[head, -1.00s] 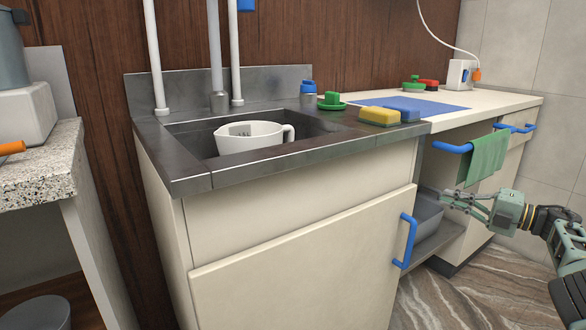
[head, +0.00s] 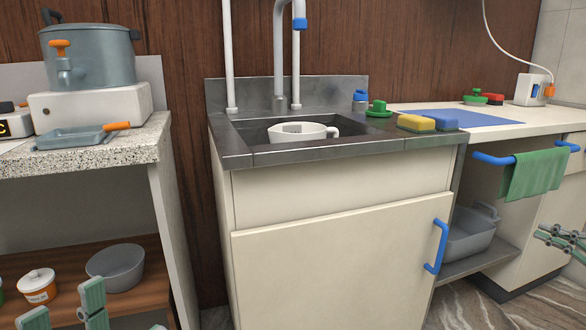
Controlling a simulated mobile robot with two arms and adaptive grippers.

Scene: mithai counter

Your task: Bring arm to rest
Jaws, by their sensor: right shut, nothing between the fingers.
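My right gripper (head: 545,236) is at the right edge of the head view, in front of the lower part of the counter, with nothing held. Its fingers are shut, and most of its arm is out of frame. The tips of my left gripper (head: 64,310) show at the bottom left, below the granite counter. They stand apart with nothing visible between them; the rest of that gripper is cut off.
A white jug (head: 300,132) stands in the sink. A yellow sponge (head: 416,123) and a blue sponge (head: 440,118) lie beside it. A green towel (head: 534,174) hangs on a blue rail. A steel pot (head: 88,58) stands on a white unit (head: 92,104) at left.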

